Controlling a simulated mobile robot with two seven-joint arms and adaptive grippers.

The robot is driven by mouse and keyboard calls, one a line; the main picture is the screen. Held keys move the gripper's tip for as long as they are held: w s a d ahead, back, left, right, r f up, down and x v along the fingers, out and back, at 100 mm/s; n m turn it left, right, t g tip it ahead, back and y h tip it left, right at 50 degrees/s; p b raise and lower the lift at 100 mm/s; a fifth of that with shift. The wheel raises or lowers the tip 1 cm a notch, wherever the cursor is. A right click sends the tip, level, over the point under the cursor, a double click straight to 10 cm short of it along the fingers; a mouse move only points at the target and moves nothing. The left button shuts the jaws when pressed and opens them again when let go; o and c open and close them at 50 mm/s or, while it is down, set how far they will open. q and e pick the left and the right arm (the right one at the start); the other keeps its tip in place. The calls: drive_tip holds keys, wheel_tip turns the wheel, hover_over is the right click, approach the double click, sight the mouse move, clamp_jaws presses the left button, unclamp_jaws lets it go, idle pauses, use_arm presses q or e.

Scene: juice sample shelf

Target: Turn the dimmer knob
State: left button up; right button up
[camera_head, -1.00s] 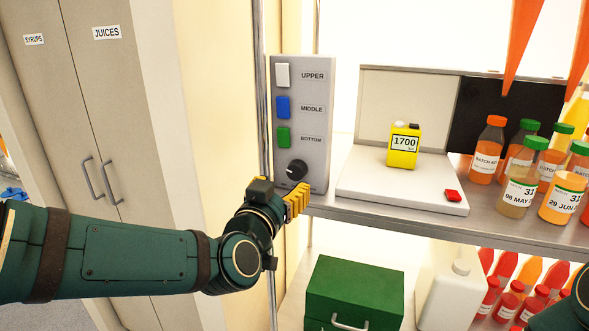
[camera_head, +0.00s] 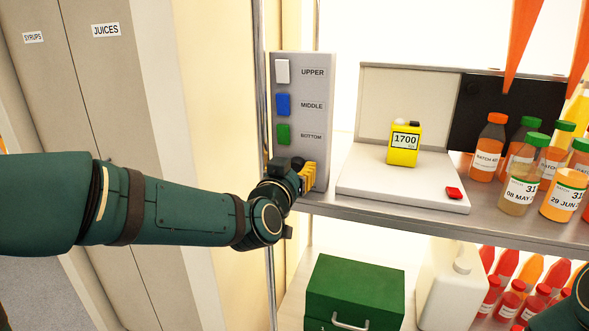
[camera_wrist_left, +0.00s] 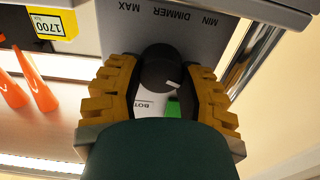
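The black round dimmer knob (camera_wrist_left: 160,72) sits on the grey panel (camera_head: 322,120), below the white, blue and green switches. In the wrist view its white pointer mark points to the lower right. The DIMMER, MIN and MAX lettering reads upside down there. My left gripper (camera_head: 306,178) is at the lower part of the panel. In the wrist view its yellow fingers (camera_wrist_left: 162,85) stand on either side of the knob, open around it, and contact is not clear. In the head view the gripper hides most of the knob. My right gripper is not in view.
A white scale (camera_head: 400,190) with a yellow container (camera_head: 404,144) and red button (camera_head: 454,193) stands right of the panel. Several juice bottles (camera_head: 487,150) stand further right. A green box (camera_head: 350,285) is below. Cabinet doors (camera_head: 110,100) are at left.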

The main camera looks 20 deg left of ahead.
use_arm(q)
drive_tip(key=shift+c, duration=0.3)
drive_tip(key=shift+a+f+n+b, duration=0.1)
drive_tip(key=shift+n+b, duration=0.9)
drive_tip(key=shift+b, duration=0.15)
drive_tip(key=shift+n+b, duration=0.3)
drive_tip(key=shift+n, duration=0.1)
drive_tip(key=shift+r, duration=0.2)
drive_tip(key=o, duration=0.9)
drive_tip(key=shift+f, duration=0.1)
drive_tip(key=shift+o, duration=0.2)
drive_tip(key=s, duration=1.2)
drive_tip(key=shift+a, duration=0.15)
